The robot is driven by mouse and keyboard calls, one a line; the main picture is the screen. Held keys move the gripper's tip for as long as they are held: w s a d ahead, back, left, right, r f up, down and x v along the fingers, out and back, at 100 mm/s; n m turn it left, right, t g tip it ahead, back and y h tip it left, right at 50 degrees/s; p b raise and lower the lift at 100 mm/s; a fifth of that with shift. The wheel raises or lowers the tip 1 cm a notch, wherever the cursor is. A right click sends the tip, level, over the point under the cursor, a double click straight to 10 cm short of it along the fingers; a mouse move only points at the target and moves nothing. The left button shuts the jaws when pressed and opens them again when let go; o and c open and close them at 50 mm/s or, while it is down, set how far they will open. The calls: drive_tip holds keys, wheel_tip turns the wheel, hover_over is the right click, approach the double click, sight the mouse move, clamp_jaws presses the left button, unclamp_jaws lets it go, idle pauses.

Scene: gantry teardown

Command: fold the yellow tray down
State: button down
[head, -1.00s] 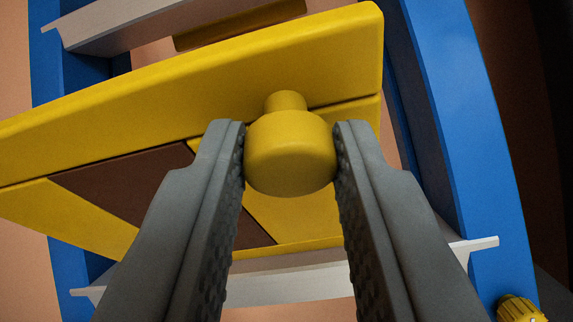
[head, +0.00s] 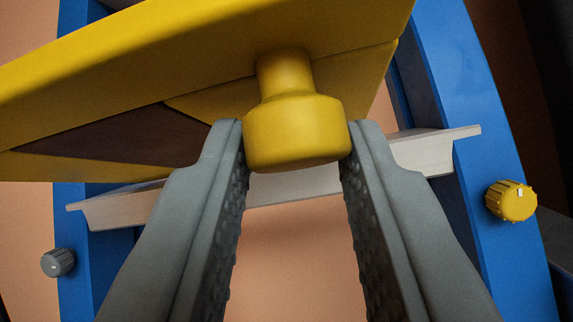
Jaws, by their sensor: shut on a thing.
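The yellow tray (head: 190,62) fills the upper part of the head view, tilted, with a dark brown panel (head: 110,138) on the face that shows. A yellow knob (head: 297,132) on a short stem sticks out from the tray's edge toward me. My gripper (head: 297,143) has its two grey padded fingers on either side of the knob's wide head, shut on it. The tray's far side and upper edge run out of the picture.
Blue upright posts (head: 505,185) stand left and right. A pale crossbar (head: 270,188) spans between them below the tray. A yellow dial (head: 511,201) sits on the right post and a grey dial (head: 58,262) on the left. The space below the crossbar looks open.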

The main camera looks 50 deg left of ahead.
drive_tip(key=shift+w+a+f+t+y, duration=0.15)
drive_tip(key=shift+f+t+y, duration=0.15)
drive_tip(key=shift+f, duration=0.5)
drive_tip(key=shift+w+d+f+t+y, duration=0.1)
drive_tip(key=shift+f+t+y, duration=0.15)
drive_tip(key=shift+f+t, duration=0.35)
drive_tip(key=shift+w+a+f+t+y, duration=0.15)
drive_tip(key=shift+f+t+y, duration=0.1)
drive_tip(key=shift+f, duration=0.7)
drive_tip(key=shift+d, duration=0.1)
drive_tip(key=c, duration=1.2)
unclamp_jaws()
drive_tip(key=shift+w+d+f, duration=0.1)
drive_tip(key=shift+w, duration=0.05)
drive_tip(key=v, duration=1.7)
drive_tip(key=shift+f, duration=0.15)
